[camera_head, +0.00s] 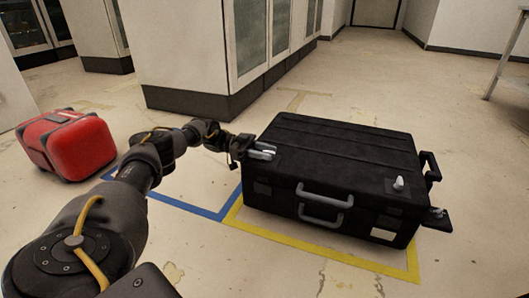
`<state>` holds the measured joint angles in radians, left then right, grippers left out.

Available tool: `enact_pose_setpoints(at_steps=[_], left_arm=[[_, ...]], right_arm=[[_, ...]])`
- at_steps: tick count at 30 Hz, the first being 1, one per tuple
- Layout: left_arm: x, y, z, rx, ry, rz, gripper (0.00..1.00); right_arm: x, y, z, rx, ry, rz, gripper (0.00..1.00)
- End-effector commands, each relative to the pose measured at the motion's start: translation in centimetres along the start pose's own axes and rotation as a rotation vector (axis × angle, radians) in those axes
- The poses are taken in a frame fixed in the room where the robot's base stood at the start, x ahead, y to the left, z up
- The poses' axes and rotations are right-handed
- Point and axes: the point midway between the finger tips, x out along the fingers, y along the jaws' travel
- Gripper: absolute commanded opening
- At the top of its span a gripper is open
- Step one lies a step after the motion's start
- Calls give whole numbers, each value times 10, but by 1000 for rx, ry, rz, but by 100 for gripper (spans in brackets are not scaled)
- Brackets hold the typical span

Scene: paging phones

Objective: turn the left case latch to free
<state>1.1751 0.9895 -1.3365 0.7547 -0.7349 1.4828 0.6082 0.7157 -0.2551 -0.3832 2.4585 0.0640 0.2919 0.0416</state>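The black case (335,152) lies closed on the floor, with a grey front handle (325,195). The left case latch (264,154) is a small pale metal piece at the left end of the lid, partly hidden by my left gripper. My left gripper (248,149) reaches in from the left and is right at this latch. It is too small and dark to tell whether its fingers are closed on it. A second pale latch (398,184) stands up near the lid's right front corner. My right gripper is not in view.
A red case (66,145) lies on the floor at the left. Blue tape (190,208) and yellow tape (330,253) mark the floor around the black case. White cabinets (190,50) stand behind. A metal table leg (503,60) is at the far right. The floor in front is clear.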

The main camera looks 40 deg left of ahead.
Motion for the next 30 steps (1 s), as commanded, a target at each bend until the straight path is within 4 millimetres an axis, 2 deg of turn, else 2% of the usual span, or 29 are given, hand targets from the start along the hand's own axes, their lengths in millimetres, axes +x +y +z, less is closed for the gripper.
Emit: enact_pose_setpoints(at_steps=[11,14,19,23,30], left_arm=[[-7,0,0,-2,0,-4,35],[-20,-1,-1,-3,-2,-6,35],[-57,0,-1,0,-5,-7,35],[-81,0,3,1,-3,-6,35],[-98,-3,-1,7,13,-3,35]], right_arm=[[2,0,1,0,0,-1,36],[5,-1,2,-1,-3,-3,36],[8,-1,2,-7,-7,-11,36],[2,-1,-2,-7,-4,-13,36],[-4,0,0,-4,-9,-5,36]])
